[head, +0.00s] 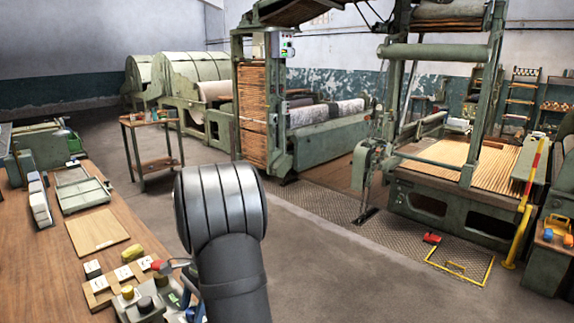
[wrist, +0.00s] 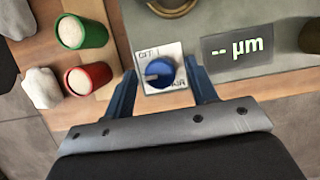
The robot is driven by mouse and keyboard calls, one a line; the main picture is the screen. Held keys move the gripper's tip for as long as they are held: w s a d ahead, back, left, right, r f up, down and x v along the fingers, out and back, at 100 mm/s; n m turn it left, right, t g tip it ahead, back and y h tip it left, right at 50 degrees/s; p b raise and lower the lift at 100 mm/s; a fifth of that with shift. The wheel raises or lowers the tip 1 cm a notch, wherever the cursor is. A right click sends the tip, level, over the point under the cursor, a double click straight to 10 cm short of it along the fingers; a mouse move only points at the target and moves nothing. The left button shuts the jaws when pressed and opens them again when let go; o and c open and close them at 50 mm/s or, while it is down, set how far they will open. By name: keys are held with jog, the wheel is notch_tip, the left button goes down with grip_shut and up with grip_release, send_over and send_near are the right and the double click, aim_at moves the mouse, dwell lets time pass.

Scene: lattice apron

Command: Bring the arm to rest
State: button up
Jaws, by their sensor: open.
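My gripper (wrist: 159,67) shows in the wrist view with its two blue fingers spread open and nothing held. Between the fingertips, as seen from the wrist, is a blue knob (wrist: 160,73) on a white marked plate. A gap shows on each side of the knob; I cannot tell how far below the fingers it lies. The knob belongs to a grey device with a display (wrist: 238,48) reading "-- µm". In the head view my arm rises in the foreground and covers part of the bench; the fingers cannot be made out clearly there.
The wooden bench (head: 42,258) holds a board (head: 97,232) and a pale green tray device (head: 82,190). Open floor (head: 330,275) lies right of my arm, before large machines.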

jog(key=shift+m, duration=0.6)
jog(key=shift+d+r+m+t, duration=0.1)
jog(key=shift+r+m+t, duration=0.15)
jog(key=shift+m+t, duration=0.05)
jog(key=shift+v, duration=1.8)
